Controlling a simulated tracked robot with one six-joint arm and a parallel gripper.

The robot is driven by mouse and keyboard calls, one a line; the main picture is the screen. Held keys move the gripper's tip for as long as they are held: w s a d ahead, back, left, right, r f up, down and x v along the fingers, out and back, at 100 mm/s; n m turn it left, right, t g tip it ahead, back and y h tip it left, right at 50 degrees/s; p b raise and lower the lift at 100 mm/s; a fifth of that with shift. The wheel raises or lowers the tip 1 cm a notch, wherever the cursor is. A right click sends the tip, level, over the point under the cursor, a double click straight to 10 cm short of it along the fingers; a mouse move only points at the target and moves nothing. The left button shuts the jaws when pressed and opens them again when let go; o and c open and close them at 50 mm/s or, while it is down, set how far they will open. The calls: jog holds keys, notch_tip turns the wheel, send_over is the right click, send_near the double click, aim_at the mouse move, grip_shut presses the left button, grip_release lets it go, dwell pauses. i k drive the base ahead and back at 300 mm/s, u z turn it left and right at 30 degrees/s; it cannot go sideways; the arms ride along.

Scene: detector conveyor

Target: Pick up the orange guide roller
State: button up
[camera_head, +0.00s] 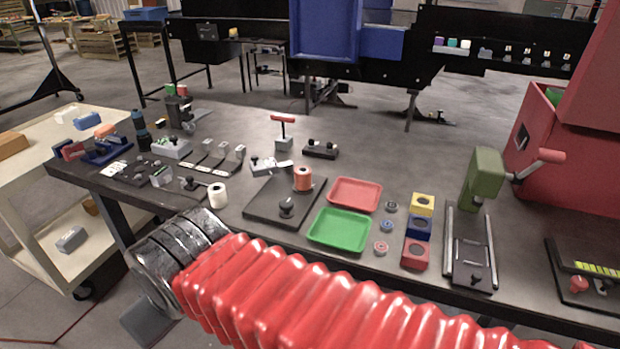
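The orange guide roller (303,180) stands upright on a dark square plate (262,212) near the middle of the table. It looks like a short cylinder with a dark hole in its top. A black knob stands on the same plate, just in front of the roller. My arm, in a red ribbed sleeve, crosses the bottom of the view, well in front of the plate. My gripper's fingers do not show, so whether they are open or shut is hidden.
A white roller (217,195) stands left of the plate. A red tray (355,181) and a green tray (367,229) lie to its right. Yellow, blue and red blocks (419,230) and a green-headed press (483,180) stand farther right. A red-handled tool (284,140) stands behind.

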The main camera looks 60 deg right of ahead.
aim_at(302, 173)
jog(key=u, duration=0.05)
jog(key=i, duration=1)
jog(key=z, duration=0.05)
